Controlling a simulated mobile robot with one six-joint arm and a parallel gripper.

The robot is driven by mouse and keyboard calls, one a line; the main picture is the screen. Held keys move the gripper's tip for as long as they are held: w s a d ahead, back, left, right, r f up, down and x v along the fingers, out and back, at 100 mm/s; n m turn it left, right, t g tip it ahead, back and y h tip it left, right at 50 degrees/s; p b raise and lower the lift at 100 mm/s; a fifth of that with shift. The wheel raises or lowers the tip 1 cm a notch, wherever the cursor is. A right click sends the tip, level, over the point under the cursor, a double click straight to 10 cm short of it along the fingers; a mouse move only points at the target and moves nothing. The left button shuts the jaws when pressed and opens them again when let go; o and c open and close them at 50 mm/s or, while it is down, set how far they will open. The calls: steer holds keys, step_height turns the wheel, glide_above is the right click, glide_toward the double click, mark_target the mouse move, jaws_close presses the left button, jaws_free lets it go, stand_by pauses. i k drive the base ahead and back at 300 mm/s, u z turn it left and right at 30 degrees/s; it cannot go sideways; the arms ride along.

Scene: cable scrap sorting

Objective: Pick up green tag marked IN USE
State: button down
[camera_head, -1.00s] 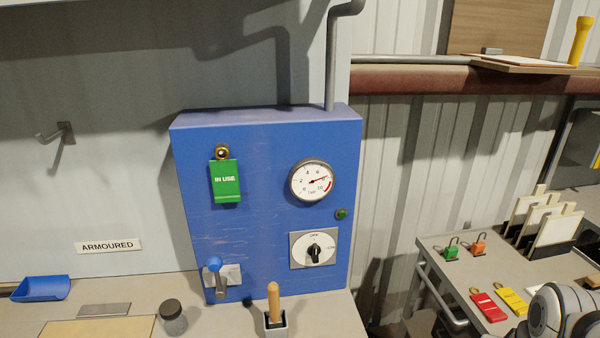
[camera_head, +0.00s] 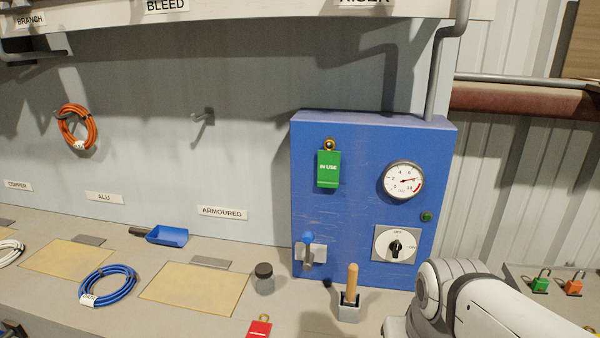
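The green tag marked IN USE (camera_head: 328,170) hangs upright from a brass-coloured hook or ring on the upper left of the blue box's front face (camera_head: 350,225). A round gauge (camera_head: 403,180) is to its right and a blue-knobbed lever (camera_head: 309,250) is below it. My arm's white links show at the bottom right, in front of the box's lower right corner. My gripper is not in view, so I cannot see whether it is open or shut.
A wooden-handled tool in a holder (camera_head: 350,295), a dark-lidded jar (camera_head: 264,279) and a red tag (camera_head: 259,328) are on the bench below the box. A blue scoop (camera_head: 166,236) and blue cable coil (camera_head: 107,286) lie left. Green and orange padlocks (camera_head: 541,282) are at right.

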mark_target(328, 160)
steer(key=z, duration=1.8)
steer(key=k, duration=1.05)
steer(key=u, duration=1.5)
steer(key=i, duration=1)
